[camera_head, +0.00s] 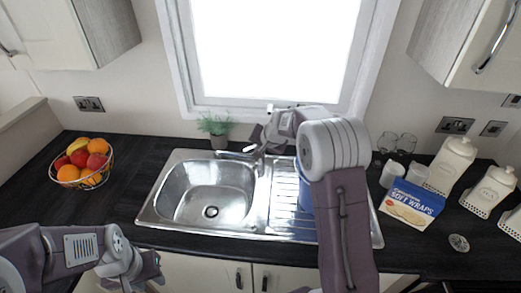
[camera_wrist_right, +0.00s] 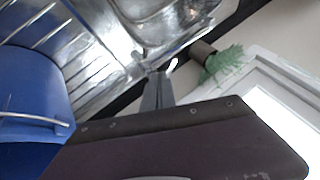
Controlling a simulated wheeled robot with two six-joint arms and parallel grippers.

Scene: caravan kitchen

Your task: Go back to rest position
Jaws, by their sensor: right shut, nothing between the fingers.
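My right arm reaches up over the draining board in the head view. Its gripper (camera_head: 262,146) is by the tap, at the back of the sink. In the right wrist view the fingers of this gripper (camera_wrist_right: 158,88) are together with nothing between them. My left gripper (camera_head: 145,275) is low at the left in the head view, in front of the counter edge. Its fingertips are not clear, so its opening cannot be told.
A blue container (camera_wrist_right: 35,95) with a wire handle stands on the draining board, partly hidden by my right arm. The sink (camera_head: 210,195) looks empty. A fruit basket (camera_head: 82,165) is left; a plant (camera_head: 217,130) is behind. A wraps box (camera_head: 410,204) and white jars are right.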

